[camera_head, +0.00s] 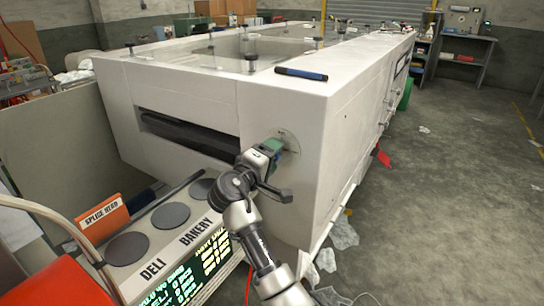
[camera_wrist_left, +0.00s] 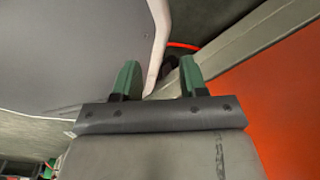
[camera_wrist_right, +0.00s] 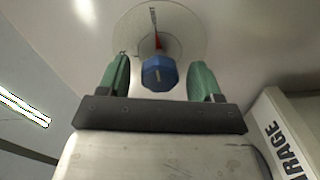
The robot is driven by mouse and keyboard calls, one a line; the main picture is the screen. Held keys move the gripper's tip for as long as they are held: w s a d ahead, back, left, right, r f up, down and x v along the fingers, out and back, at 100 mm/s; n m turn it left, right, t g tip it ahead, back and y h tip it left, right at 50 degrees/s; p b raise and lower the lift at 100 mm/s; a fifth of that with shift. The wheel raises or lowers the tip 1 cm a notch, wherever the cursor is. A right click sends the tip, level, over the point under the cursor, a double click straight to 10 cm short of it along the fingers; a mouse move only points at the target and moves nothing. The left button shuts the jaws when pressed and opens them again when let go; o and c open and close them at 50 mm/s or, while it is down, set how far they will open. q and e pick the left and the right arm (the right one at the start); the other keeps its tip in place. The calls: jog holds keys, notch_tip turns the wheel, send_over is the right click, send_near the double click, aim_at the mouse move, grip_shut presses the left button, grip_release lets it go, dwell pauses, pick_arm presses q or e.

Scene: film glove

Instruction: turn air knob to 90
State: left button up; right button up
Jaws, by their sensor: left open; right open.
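The blue air knob (camera_wrist_right: 158,72) sits on a round pale dial plate (camera_wrist_right: 186,36) on the white machine's face. A red pointer mark (camera_wrist_right: 157,42) shows beside the knob, and small print is too blurred to read fully. My right gripper (camera_head: 274,147) is open, with its green fingers on either side of the knob in the right wrist view; a gap shows on both sides. In the head view the gripper hides the knob, and only part of the dial plate (camera_head: 289,137) shows. My left gripper (camera_wrist_left: 159,75) is open and empty, and out of the head view.
The white machine (camera_head: 290,98) fills the middle, with a dark slot (camera_head: 187,135) left of the dial. A Deli/Bakery display box (camera_head: 172,240) and an orange sign (camera_head: 103,217) stand at lower left. A pale rounded edge (camera_wrist_left: 157,40) passes near my left fingers. The right floor is mostly clear.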

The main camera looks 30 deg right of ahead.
jog(key=v, duration=0.7)
jog(key=shift+b, duration=0.35)
jog(key=shift+f, duration=0.1)
